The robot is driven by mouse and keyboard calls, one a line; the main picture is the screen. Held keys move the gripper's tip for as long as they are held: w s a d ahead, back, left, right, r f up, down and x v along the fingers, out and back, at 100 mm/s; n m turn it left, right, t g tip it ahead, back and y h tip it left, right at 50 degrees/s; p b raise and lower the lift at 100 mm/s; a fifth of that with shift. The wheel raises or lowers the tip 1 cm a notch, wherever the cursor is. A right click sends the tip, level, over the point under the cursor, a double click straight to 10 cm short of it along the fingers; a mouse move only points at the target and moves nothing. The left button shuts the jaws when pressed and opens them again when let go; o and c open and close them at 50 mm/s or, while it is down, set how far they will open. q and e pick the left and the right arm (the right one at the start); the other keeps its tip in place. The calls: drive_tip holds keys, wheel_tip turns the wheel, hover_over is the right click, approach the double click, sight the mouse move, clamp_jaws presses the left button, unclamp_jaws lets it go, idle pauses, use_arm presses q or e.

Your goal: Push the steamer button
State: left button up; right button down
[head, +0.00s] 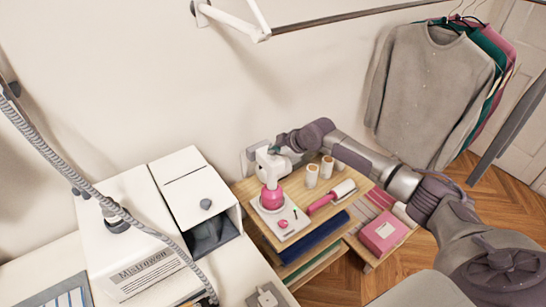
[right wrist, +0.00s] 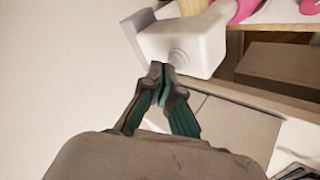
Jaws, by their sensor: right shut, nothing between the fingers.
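The steamer stands on the wooden shelf unit, with a white head (head: 270,163), a pink rounded middle (head: 272,197) and a flat white base (head: 293,217). In the right wrist view its white block (right wrist: 205,35) fills the upper middle. A round ringed button (right wrist: 179,57) shows on the face toward me. My right gripper (right wrist: 160,72) is shut and empty, its dark green fingertips just beside the button. I cannot tell if they touch it. In the head view my right gripper (head: 274,150) is at the steamer's head, with the button hidden. My left gripper is not in view.
The shelf top (head: 258,223) also holds two cream spools (head: 312,175) and a pink-and-white roller (head: 332,196). A pink box (head: 383,234) is lower right. A white cabinet (head: 197,193) stands left. The wall is close behind the steamer. Clothes (head: 432,90) hang at upper right.

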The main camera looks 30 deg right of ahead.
sight(275, 158)
drive_tip(key=shift+f, duration=0.3)
idle(0.5)
drive_tip(key=shift+r, duration=0.1)
drive_tip(key=shift+r+p, duration=0.4)
drive_tip(key=shift+r, duration=0.1)
drive_tip(key=shift+r, duration=0.1)
wheel_tip(275, 158, up, 6)
drive_tip(key=p, duration=0.4)
drive_tip(key=shift+p, duration=0.35)
idle(0.3)
